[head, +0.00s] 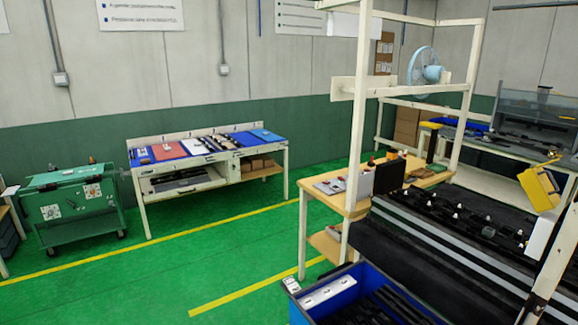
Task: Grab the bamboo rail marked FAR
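I cannot make out a bamboo rail or any FAR marking in the head view. Dark long parts lie in a blue bin (297,312) at the bottom, but none can be told as bamboo. Several dark parts with small white pieces sit on a black bench (385,240) at the right. My gripper is not in view.
A white workbench (143,196) with blue and red mats stands at the back wall, beside a green cart (75,232). A wooden table (329,199) under a white frame (353,130) stands right of centre. The green floor (180,270) at centre left is clear.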

